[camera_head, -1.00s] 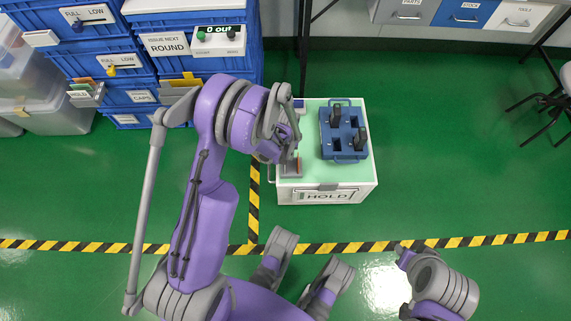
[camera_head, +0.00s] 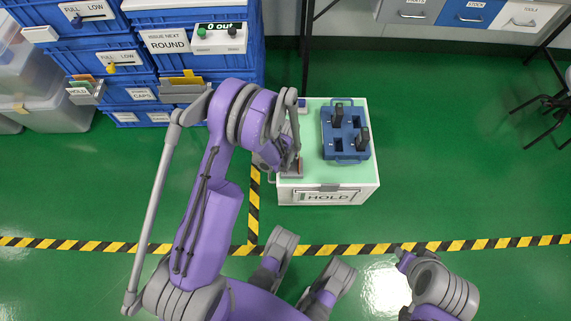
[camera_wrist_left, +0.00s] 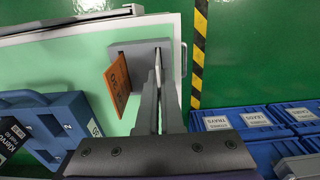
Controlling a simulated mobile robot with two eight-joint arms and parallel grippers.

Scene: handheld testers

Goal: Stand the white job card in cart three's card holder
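The cart (camera_head: 325,183) has a pale green top and a HOLD sign on its front. A grey card holder (camera_head: 291,172) sits at its left front corner; it also shows in the wrist view (camera_wrist_left: 125,49). An orange card (camera_wrist_left: 118,82) stands tilted in the holder. My left gripper (camera_wrist_left: 160,75) is over the right part of the holder, its fingers close together. A thin whitish strip between them looks like the white job card (camera_wrist_left: 158,66) seen edge-on. The fingers hide its lower part, and I cannot tell whether it touches the holder.
A blue tray (camera_head: 335,146) with upright black handheld testers stands on the cart right of the holder. Blue bins (camera_head: 111,100) and a card rack (camera_head: 86,92) are at the left. Green floor (camera_head: 450,170) is clear to the right.

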